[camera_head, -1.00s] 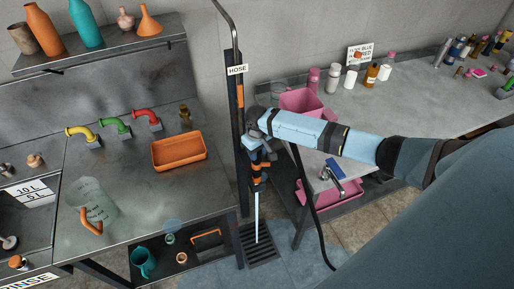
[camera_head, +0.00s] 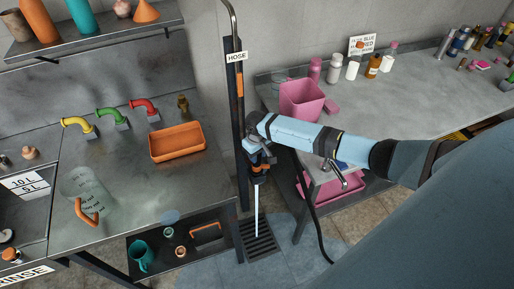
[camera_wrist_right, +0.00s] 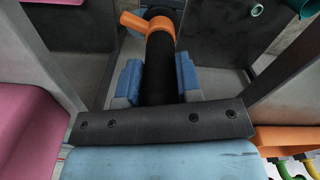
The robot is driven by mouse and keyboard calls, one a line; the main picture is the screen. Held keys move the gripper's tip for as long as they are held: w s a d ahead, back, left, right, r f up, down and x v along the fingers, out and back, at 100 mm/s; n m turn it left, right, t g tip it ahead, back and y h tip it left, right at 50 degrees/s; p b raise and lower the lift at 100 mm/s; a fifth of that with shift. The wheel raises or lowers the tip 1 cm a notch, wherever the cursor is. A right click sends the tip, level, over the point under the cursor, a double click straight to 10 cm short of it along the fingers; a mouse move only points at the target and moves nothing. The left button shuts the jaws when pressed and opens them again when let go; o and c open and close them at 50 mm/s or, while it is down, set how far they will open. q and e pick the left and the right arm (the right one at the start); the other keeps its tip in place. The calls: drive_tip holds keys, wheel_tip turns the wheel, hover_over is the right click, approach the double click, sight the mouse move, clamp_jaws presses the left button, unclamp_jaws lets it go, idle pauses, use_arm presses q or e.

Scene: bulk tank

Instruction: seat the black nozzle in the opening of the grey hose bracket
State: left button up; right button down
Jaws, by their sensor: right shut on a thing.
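My right gripper (camera_head: 258,163) is in front of the dark upright post marked HOSE (camera_head: 237,56). In the right wrist view its two blue fingers are shut on the black nozzle (camera_wrist_right: 158,72), which has an orange collar and side stub (camera_wrist_right: 150,27). In the head view the nozzle is mostly hidden by the gripper. A thin pale streak (camera_head: 257,212) runs straight down from below the gripper to the floor drain. I cannot make out the grey hose bracket or its opening, nor whether the nozzle touches it. My left gripper is not in view.
A steel bench with an orange tray (camera_head: 178,142) and a clear jug (camera_head: 88,194) stands on the left. A pink bin (camera_head: 302,100) and bottles stand on the right counter. A black hose (camera_head: 318,225) hangs below my arm. The floor drain (camera_head: 258,242) is below the gripper.

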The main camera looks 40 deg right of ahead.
drive_tip(key=shift+f, duration=0.55)
idle(0.4)
drive_tip(key=c, duration=0.7)
unclamp_jaws()
drive_tip(key=shift+r, duration=0.1)
wheel_tip(320, 180, up, 14)
drive_tip(key=shift+f+b, duration=0.2)
drive_tip(key=shift+b, duration=0.45)
